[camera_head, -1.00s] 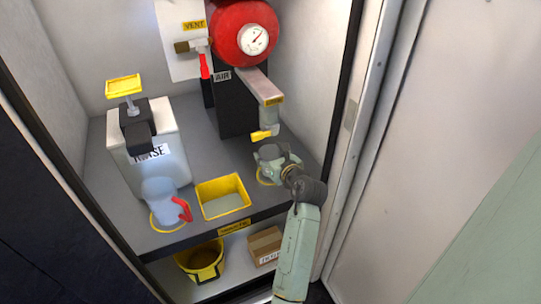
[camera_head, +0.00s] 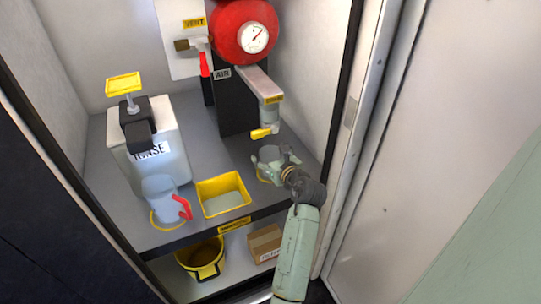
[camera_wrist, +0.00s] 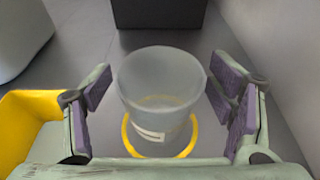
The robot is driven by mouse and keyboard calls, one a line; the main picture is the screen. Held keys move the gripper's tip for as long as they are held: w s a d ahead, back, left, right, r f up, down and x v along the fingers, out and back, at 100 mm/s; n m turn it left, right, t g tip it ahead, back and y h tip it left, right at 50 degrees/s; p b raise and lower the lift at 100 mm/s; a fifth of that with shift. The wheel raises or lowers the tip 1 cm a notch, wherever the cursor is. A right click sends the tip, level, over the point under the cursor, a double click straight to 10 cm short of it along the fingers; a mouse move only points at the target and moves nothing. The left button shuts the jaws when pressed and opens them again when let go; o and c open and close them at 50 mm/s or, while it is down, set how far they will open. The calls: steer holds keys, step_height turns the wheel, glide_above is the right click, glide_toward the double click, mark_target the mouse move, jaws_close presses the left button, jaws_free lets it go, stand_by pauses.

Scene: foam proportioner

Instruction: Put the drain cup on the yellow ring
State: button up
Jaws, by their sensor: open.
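A translucent grey cup (camera_wrist: 162,85) with a small white label, which I take as the drain cup, stands upright in the wrist view. Its base appears inside the yellow ring (camera_wrist: 130,147) on the grey shelf. In the head view this cup (camera_head: 268,155) is under the spout at the right, partly hidden by my gripper. The ring there shows only as a sliver beside the cup. My gripper (camera_wrist: 163,98) is open, with one finger on each side of the cup and a visible gap to both; it also shows in the head view (camera_head: 271,162).
A yellow bin (camera_head: 223,197) stands left of the cup. Further left are a jug (camera_head: 160,192) with a red handle, on another yellow ring, and the white RINSE dispenser (camera_head: 160,150). The spout (camera_head: 269,118) hangs above my gripper. The cabinet wall is close on the right.

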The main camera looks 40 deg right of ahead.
steer(key=shift+r, duration=0.15)
steer(key=shift+s, duration=0.25)
steer(key=b+v, duration=0.1)
steer(key=v, duration=1)
steer(key=shift+s+r+b, duration=0.2)
steer(key=shift+s+b, duration=0.05)
steer(key=shift+b, duration=0.1)
